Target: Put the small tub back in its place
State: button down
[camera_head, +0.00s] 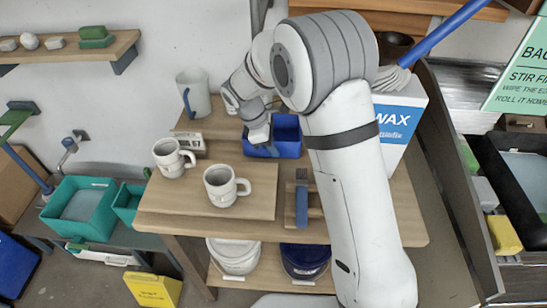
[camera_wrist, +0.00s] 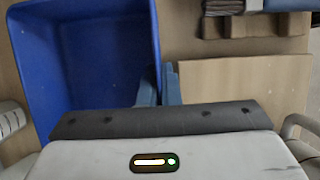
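A small blue tub (camera_head: 262,151) is at the back of the wooden table in the head view. It also shows in the wrist view (camera_wrist: 85,45), where its inside looks empty. My gripper (camera_head: 258,135) reaches down at the tub's left side. In the wrist view my gripper (camera_wrist: 160,88) has one finger inside the tub and one outside, close together on its side wall. Whether the tub rests on the table or is slightly lifted cannot be told.
Two speckled mugs (camera_head: 221,187) stand on a board (camera_head: 247,206) left of the tub. A blue-topped tool (camera_head: 301,205) lies in front. A WAX box (camera_head: 398,125) stands right. Teal tubs (camera_head: 78,206) sit on a lower bench at left. Lidded buckets (camera_head: 233,257) stand below.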

jog(key=shift+f+b, duration=0.8)
jog(key=shift+f, duration=0.75)
jog(key=shift+f, duration=0.15)
jog(key=c, duration=1.9)
grip_release()
jog(key=v, duration=1.2)
jog(key=shift+b, duration=0.35)
